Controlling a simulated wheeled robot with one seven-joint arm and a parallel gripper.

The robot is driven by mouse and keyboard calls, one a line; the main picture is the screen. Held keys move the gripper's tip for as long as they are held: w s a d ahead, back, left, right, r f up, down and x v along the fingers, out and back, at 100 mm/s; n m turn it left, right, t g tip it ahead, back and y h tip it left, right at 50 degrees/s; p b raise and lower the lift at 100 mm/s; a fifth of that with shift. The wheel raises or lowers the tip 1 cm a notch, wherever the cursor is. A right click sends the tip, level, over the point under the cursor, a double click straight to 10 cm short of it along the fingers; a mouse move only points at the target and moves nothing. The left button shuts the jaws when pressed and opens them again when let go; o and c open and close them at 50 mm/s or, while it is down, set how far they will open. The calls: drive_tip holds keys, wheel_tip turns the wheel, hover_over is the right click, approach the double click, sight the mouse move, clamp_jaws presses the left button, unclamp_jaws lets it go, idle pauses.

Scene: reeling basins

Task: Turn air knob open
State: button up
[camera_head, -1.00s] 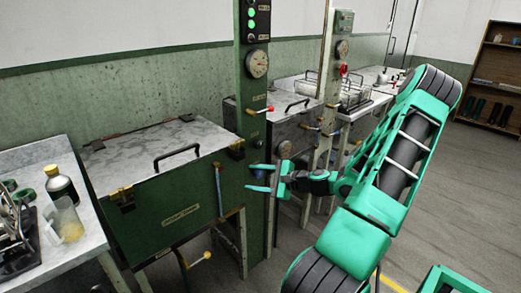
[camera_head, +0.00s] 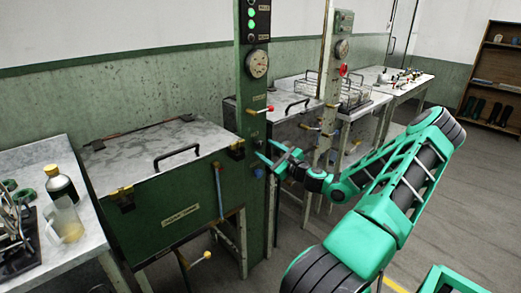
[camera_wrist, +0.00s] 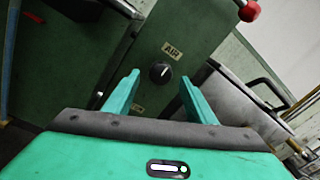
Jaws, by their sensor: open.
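The air knob (camera_wrist: 160,72) is a round black knob with a white pointer mark. It sits on a green post (camera_wrist: 190,35) just below a plate reading AIR (camera_wrist: 172,50). In the wrist view the knob lies ahead of my open gripper (camera_wrist: 158,88), between its two teal fingers, with nothing held. In the head view my gripper (camera_head: 271,155) is beside the lower part of the green post (camera_head: 253,95). The knob is small there and lies close to the fingertips. I cannot tell whether the fingers touch it.
Another basin (camera_head: 285,112) stands behind on the right.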

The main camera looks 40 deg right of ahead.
sight(261, 146)
drive_tip(key=shift+w+d, duration=0.15)
drive_tip(key=shift+w, duration=1.45)
drive_tip(key=c, duration=1)
drive_tip(key=shift+c, duration=0.2)
